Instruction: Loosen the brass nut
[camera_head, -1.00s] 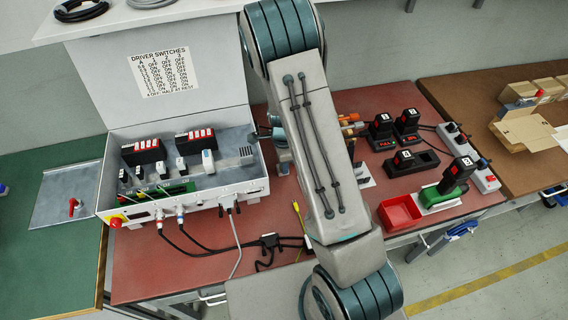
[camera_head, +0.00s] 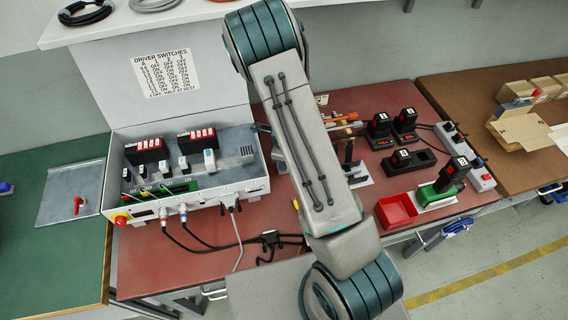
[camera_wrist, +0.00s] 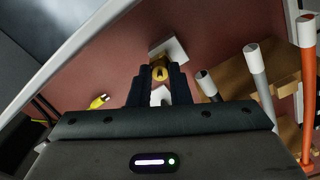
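In the wrist view the brass nut (camera_wrist: 159,70) is a small gold-coloured round part in front of a white block (camera_wrist: 169,49). My gripper (camera_wrist: 160,76) has its two dark fingers apart, one on each side of the nut. The fingertips are close to it, but I cannot tell whether they touch it. A pale piece shows between the fingers, nearer the palm. In the head view my arm hides the nut and the gripper.
A grey open box (camera_head: 236,190) with switches stands left of my arm. Several pale and orange-handled tools (camera_wrist: 258,72) stand close right of the gripper. A yellow connector (camera_wrist: 98,101) lies left of it. A red bin (camera_head: 397,210) and battery chargers are to the right.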

